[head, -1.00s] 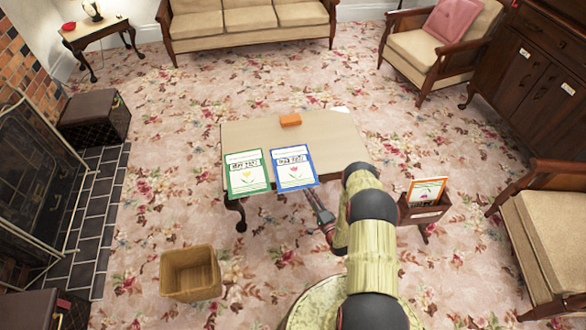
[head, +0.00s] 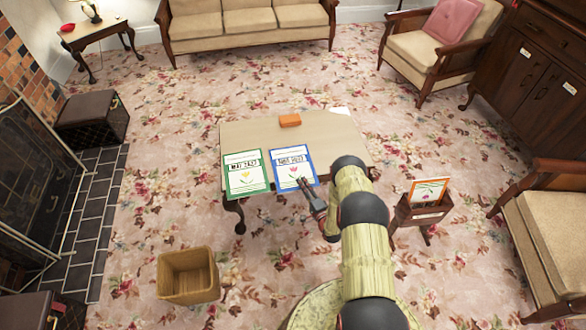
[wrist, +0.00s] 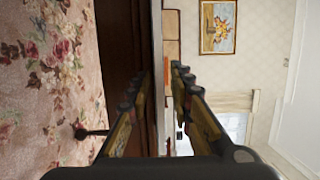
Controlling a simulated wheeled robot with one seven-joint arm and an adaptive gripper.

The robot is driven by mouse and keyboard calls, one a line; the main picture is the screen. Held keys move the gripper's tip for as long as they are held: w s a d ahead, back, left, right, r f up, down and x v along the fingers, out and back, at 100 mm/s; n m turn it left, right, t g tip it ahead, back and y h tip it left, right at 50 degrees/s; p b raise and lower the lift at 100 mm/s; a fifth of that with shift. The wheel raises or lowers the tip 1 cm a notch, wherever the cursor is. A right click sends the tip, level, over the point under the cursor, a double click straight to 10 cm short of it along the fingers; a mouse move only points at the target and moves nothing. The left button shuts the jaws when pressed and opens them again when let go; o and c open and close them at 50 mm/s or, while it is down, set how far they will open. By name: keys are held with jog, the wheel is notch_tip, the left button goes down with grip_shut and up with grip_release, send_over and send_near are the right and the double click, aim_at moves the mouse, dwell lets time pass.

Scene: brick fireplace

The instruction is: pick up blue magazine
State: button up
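The blue magazine (head: 290,160), with a blue border, dark lettering and a red flower, lies flat on the low table (head: 345,140) at its near edge. My gripper (head: 304,184) reaches its near edge from the lower right in the head view and covers a bit of its lower right part. In the wrist view my gripper (wrist: 160,95) is open, its two fingers apart on either side of the sideways-seen table edge. The magazine is not clearly told apart in the wrist view, and whether the fingers touch it cannot be told.
A green magazine (head: 245,173) lies just left of the blue one. An orange block (head: 290,120) sits farther back on the table. A wooden rack (head: 420,212) stands to the right and a wooden bin (head: 188,275) at front left.

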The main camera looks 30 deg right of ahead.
grip_shut()
dwell(0.7)
